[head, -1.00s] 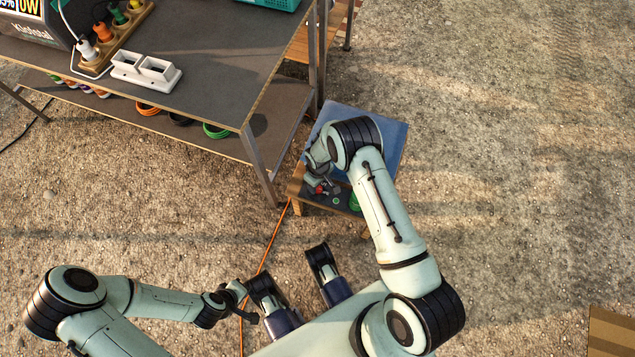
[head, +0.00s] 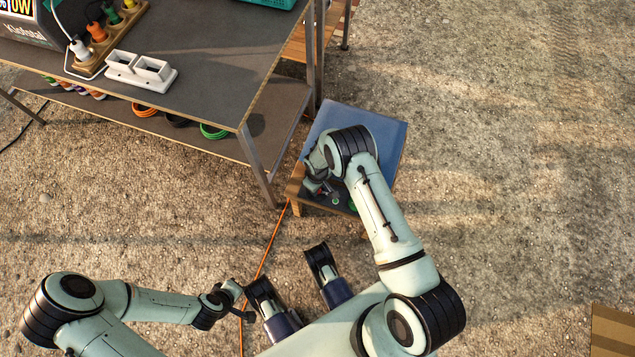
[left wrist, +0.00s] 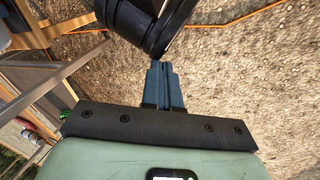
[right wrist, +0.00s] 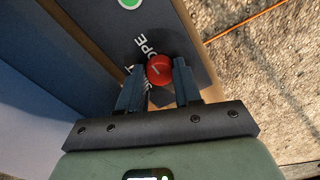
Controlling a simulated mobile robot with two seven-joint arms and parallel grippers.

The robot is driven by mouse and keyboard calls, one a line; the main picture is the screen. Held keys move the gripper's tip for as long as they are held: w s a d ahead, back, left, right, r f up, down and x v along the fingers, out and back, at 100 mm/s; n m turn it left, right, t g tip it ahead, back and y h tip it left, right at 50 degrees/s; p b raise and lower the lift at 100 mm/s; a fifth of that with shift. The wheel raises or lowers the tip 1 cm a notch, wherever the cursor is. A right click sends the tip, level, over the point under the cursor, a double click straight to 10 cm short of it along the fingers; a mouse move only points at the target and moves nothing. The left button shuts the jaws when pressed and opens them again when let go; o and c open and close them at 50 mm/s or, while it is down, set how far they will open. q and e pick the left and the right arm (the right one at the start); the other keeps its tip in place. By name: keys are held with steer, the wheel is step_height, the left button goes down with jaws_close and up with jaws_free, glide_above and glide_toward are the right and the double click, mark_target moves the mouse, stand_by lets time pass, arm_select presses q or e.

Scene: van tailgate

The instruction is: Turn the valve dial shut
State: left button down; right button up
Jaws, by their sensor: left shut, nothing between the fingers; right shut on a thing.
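The valve dial (right wrist: 158,69) is a small red round knob with a pale mark on its face. It sits on a dark panel (right wrist: 190,50) with white lettering, of which "OPE" is readable; the rest is hidden by a finger. My right gripper (right wrist: 157,77) is shut on the dial, one finger on each side. In the head view my right gripper (head: 322,188) is over the front left of the low blue-topped stand, and the dial is mostly hidden there. My left gripper (left wrist: 166,66) is shut and empty, low at the left in the head view (head: 246,314).
The low stand (head: 370,130) is beside the leg of a grey workbench (head: 215,85). The bench holds a white double socket box (head: 140,72) and a plug board. A green-and-white round mark (right wrist: 130,2) lies beyond the dial. An orange cable (head: 272,245) runs over open gravel.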

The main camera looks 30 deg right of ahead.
arm_select(q)
steer(key=shift+w+f, duration=0.1)
steer(key=shift+f, duration=0.05)
arm_select(e)
steer(key=n+b, duration=0.2)
steer(key=n, duration=0.2)
steer(key=shift+f, duration=0.1)
arm_select(q)
steer(key=w+a+f+t, duration=0.1)
steer(key=w+a+f, duration=0.1)
steer(key=w+f, duration=0.1)
arm_select(e)
steer(key=shift+n+b, duration=0.45)
steer(key=shift+n, duration=0.75)
steer(key=n+b, duration=0.2)
steer(key=n, duration=0.3)
arm_select(q)
steer(key=s+a+f+g+b, duration=0.1)
steer(key=s+f+g, duration=0.1)
steer(key=s+f, duration=0.4)
steer(key=shift+s+n+g+b, duration=0.3)
steer(key=shift+s+g+b, duration=0.1)
steer(key=shift+s, duration=0.45)
arm_select(e)
steer(key=n, duration=0.5)
steer(key=shift+n, duration=0.3)
arm_select(q)
steer(key=shift+s+f, duration=0.1)
steer(key=shift+f, duration=0.05)
